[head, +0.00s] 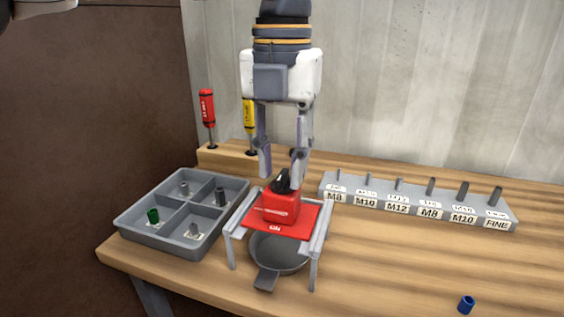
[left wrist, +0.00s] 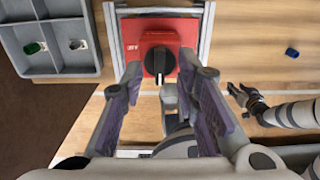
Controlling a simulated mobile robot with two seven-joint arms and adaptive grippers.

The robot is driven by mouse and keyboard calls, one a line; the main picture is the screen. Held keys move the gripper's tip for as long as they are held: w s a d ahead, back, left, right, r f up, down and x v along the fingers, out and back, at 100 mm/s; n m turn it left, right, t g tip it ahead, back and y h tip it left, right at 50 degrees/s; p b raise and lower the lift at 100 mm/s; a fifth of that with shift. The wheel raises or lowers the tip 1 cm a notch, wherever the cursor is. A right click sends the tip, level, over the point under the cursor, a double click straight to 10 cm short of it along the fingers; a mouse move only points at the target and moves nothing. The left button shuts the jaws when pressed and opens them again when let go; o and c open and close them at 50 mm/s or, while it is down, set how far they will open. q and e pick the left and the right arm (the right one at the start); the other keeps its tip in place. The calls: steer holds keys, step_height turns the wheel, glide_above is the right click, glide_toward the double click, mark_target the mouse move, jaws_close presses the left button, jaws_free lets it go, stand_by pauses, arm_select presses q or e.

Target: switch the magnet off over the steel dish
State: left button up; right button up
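The red magnet (head: 281,208) sits on a red plate (head: 255,217) across a grey stand (head: 322,222). A black knob (left wrist: 159,61) is on top of it. The knob's white mark points toward the front edge, where the head view shows "ON". The dark steel dish (head: 278,255) is under the plate, partly hidden by it. My left gripper (head: 281,180) is open, pointing down, with its fingertips either side of the knob; I cannot tell whether they touch it. My right gripper (left wrist: 243,94) shows small in the left wrist view, away from the magnet; its opening is unclear.
A grey divided tray (head: 165,243) with several small parts stands left of the stand. A labelled grey rack (head: 425,207) with several pins is to the right. Red (head: 207,108) and yellow (head: 248,113) screwdrivers stand behind. A blue part (head: 466,304) lies near the front right.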

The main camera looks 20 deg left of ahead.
arm_select(q)
steer(key=shift+f, duration=0.4)
jaws_close()
